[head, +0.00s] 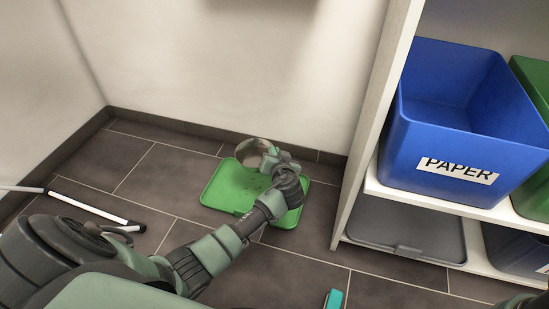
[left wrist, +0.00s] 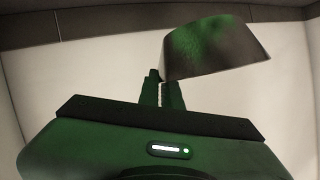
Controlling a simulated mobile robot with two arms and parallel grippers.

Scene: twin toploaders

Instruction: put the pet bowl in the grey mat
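The pet bowl (head: 254,152) is a metallic, round-rimmed bowl near the back wall, over the far edge of a green mat. My left gripper (head: 270,157) reaches across the green mat and is at the bowl's right side. In the left wrist view the bowl (left wrist: 215,48) is tilted, with its edge between the nearly closed fingers (left wrist: 163,88). I cannot tell whether the bowl touches the mat or floor. The grey mat (head: 405,232) lies flat on the bottom shelf of the white unit at right, under the blue bin. My right gripper is not in view.
The green mat (head: 222,192) lies on the dark tiled floor. The white shelf unit's upright (head: 375,110) stands between it and the grey mat. A blue PAPER bin (head: 455,125) sits above. A white stick (head: 88,203) lies left; a small teal object (head: 333,299) is at the bottom.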

